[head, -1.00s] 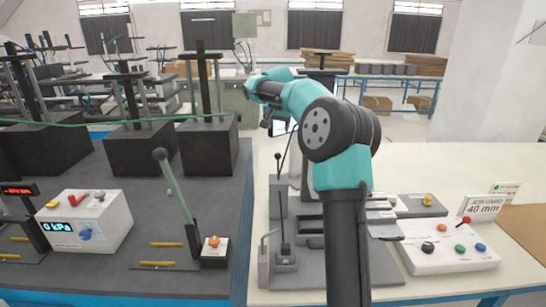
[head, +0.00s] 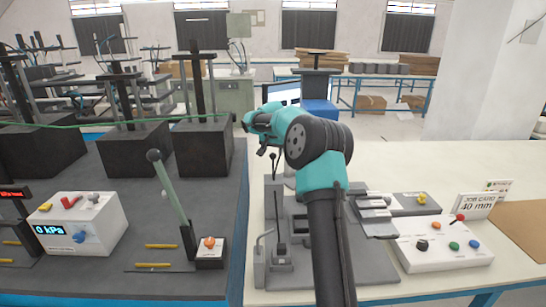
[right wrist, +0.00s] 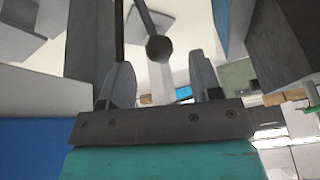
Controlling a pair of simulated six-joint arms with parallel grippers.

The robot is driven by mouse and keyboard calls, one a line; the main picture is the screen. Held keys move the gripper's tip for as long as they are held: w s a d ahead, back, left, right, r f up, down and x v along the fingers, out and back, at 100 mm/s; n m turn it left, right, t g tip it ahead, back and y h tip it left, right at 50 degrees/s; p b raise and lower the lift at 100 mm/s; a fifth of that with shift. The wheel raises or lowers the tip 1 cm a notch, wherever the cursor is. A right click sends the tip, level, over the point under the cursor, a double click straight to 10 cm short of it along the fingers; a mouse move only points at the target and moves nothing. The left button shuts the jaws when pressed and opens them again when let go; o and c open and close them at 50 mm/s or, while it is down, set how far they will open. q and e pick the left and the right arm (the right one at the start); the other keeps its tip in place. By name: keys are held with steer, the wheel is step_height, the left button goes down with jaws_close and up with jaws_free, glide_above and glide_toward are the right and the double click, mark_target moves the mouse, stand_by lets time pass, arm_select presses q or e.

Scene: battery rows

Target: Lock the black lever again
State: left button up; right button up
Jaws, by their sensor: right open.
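A thin black lever with a ball knob (head: 273,157) stands upright at the back of the grey fixture (head: 345,268) on the pale bench. A second short black lever (head: 280,226) stands nearer the front of the same fixture. My right gripper (head: 266,148) is above the back of the fixture, close to the thin lever; its fingers are small and partly hidden in the head view. In the right wrist view the right gripper (right wrist: 162,80) is open, with a dark ball knob on a rod (right wrist: 159,48) showing between and beyond its fingers. Contact cannot be told. My left gripper is out of view.
A control box with coloured buttons (head: 443,243) and a job card (head: 483,205) stand right of the fixture. On the dark bench at left are a tall lever with a black knob (head: 172,195) and a white gauge box (head: 78,225). The pale bench behind is clear.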

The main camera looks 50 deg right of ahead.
mark_target(273, 159)
steer(key=shift+x, duration=2)
steer(key=shift+c, duration=0.2)
jaws_close()
